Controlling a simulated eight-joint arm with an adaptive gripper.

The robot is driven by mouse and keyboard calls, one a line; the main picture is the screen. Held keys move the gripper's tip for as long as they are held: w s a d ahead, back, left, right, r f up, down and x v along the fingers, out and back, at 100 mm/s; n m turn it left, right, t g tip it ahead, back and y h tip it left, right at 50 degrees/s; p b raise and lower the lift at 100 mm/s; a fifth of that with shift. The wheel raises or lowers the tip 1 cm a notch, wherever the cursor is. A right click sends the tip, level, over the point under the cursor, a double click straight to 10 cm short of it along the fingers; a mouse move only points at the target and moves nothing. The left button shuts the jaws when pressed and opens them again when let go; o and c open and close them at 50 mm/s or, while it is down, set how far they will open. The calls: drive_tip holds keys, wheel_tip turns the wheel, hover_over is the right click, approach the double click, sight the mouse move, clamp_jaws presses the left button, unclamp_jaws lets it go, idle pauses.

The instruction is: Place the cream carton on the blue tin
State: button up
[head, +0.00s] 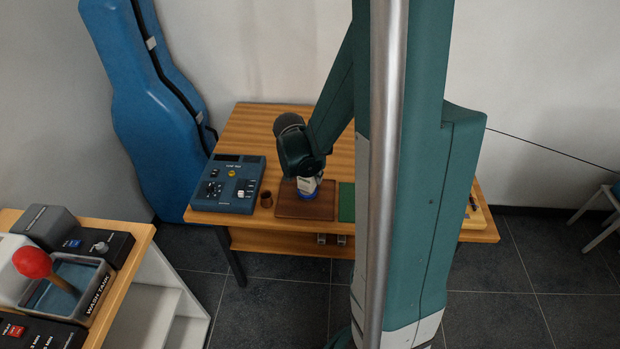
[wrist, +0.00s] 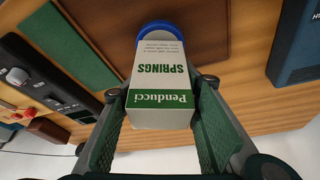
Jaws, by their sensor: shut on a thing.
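The cream carton (wrist: 157,72), with a green band and the words "Penducci" and "SPRINGS", is between the two fingers of my gripper (wrist: 160,90), which is shut on it. The carton also shows as a small pale block under my gripper (head: 308,178) in the head view. The blue tin (wrist: 160,28) is beyond the carton's far end in the wrist view, partly hidden by it. In the head view the blue tin (head: 301,194) shows low beneath the carton. I cannot tell whether carton and tin touch.
The tin is at a brown tray (head: 305,210) on the wooden table (head: 250,130). A green mat (head: 347,203) lies to the tray's right. A blue control box (head: 228,184) and a small brown cup (head: 266,199) stand to its left. A dark device (wrist: 40,75) shows in the wrist view.

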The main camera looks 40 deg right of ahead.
drive_tip(key=shift+f, duration=0.4)
drive_tip(key=shift+f, duration=0.15)
drive_tip(key=o, duration=0.9)
drive_tip(key=shift+r, duration=0.25)
drive_tip(key=p+v, duration=0.2)
drive_tip(key=v, duration=0.9)
drive_tip(key=shift+s+a+r, duration=0.15)
drive_tip(key=shift+a+r, duration=0.1)
drive_tip(key=shift+r, duration=0.1)
drive_tip(key=shift+a+r, duration=0.1)
drive_tip(key=shift+a, duration=0.05)
